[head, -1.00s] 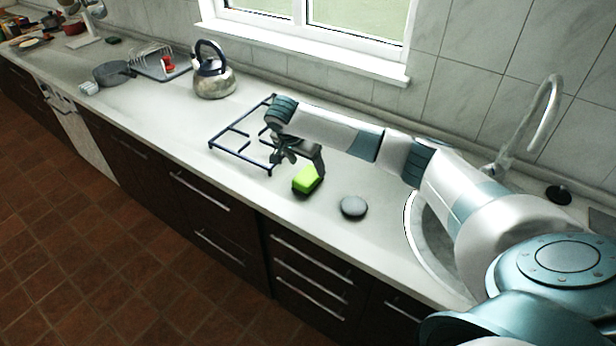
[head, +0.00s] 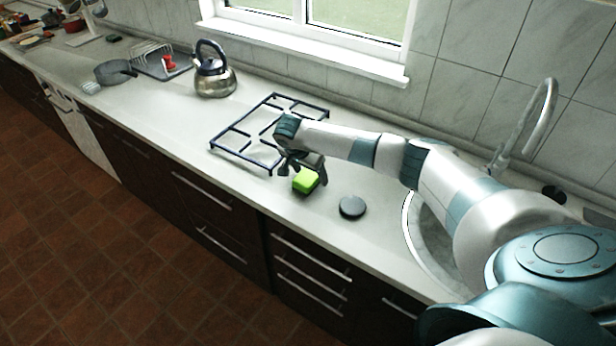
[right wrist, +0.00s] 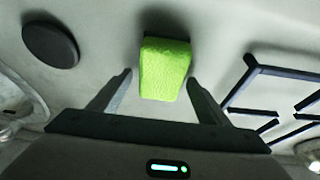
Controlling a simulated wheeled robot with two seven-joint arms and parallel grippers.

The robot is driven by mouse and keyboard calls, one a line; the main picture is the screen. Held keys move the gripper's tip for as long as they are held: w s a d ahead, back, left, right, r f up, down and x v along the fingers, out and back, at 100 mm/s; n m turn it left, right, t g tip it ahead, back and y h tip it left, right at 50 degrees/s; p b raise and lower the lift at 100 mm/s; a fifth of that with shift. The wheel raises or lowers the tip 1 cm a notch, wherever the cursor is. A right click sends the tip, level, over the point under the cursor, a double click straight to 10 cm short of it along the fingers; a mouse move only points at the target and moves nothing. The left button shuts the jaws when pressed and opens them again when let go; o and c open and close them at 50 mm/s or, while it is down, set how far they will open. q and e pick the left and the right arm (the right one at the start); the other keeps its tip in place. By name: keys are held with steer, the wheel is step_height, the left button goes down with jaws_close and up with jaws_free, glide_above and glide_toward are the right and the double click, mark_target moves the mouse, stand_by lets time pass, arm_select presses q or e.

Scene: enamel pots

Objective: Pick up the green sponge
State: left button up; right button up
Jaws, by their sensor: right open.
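The green sponge (head: 306,180) lies on the light countertop, in front of the stove grate. My right gripper (head: 302,169) is right at it in the head view, coming in from behind and above. In the right wrist view the sponge (right wrist: 165,69) shows ahead, between the lines of the two fingers of the open gripper (right wrist: 160,80). The fingertips lie to either side of the sponge's near end, with gaps between. Whether they touch the counter cannot be told. My left gripper is not in view.
A dark round disc (head: 352,206) lies right of the sponge; the blue stove grate (head: 243,153) is behind it to the left. A kettle (head: 214,80) stands farther left. The sink (head: 428,245) is at the right. The counter's front strip is clear.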

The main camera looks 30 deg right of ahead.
steer(key=shift+d+f, duration=0.1)
steer(key=shift+f, duration=0.2)
steer(key=shift+c, duration=0.6)
steer(key=c, duration=1)
steer(key=shift+w+r, duration=0.1)
steer(key=shift+r, duration=0.1)
steer(key=shift+r+b, duration=0.55)
steer(key=shift+r, duration=0.1)
step_height(320, 180, up, 2)
steer(key=shift+d+r+b, duration=0.15)
steer(key=shift+r+b, duration=0.1)
steer(key=shift+b, duration=0.35)
steer(key=s+d+r+b, duration=0.1)
steer(key=s+d+r, duration=0.1)
steer(key=s, duration=0.1)
steer(key=s+d+r+b, duration=0.1)
steer(key=s+d+r, duration=0.1)
steer(key=s+d, duration=0.1)
steer(key=s+d+r+b, duration=0.1)
steer(key=s+d+r, duration=0.1)
steer(key=r, duration=0.1)
steer(key=shift+s+d+b, duration=0.3)
steer(key=shift+s, duration=0.1)
